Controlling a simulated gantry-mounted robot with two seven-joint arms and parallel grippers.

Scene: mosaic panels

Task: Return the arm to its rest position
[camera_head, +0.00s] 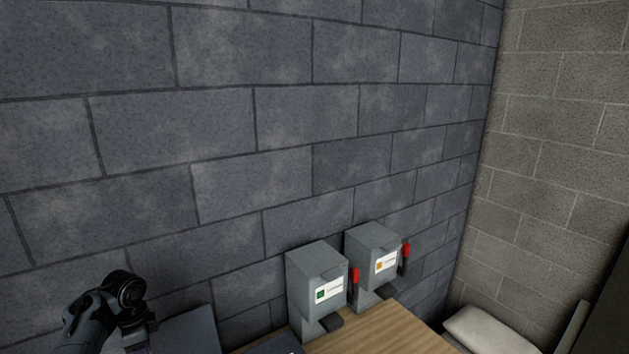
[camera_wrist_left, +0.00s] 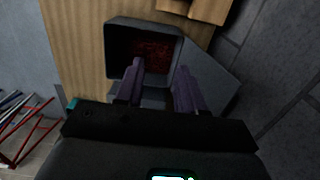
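My left gripper (camera_wrist_left: 160,70) shows in the left wrist view with its two fingers apart and nothing visible between them. Beyond the fingers is an open dark box (camera_wrist_left: 113,48) with something dark red inside; its grey lid (camera_wrist_left: 208,76) is swung open to the right. I cannot tell how far the fingertips are above the box. In the head view my black left arm (camera_head: 103,312) is at the lower left, its fingers hidden, beside a grey panel (camera_head: 192,332). My right arm and gripper are not in view.
Two grey boxes (camera_head: 316,280) (camera_head: 371,250) with red levers stand on the wooden table (camera_head: 385,330) by the dark block wall (camera_head: 220,120). A pale cushion-like item (camera_head: 490,330) is at the right. Red and blue rods (camera_wrist_left: 25,125) lie left in the wrist view.

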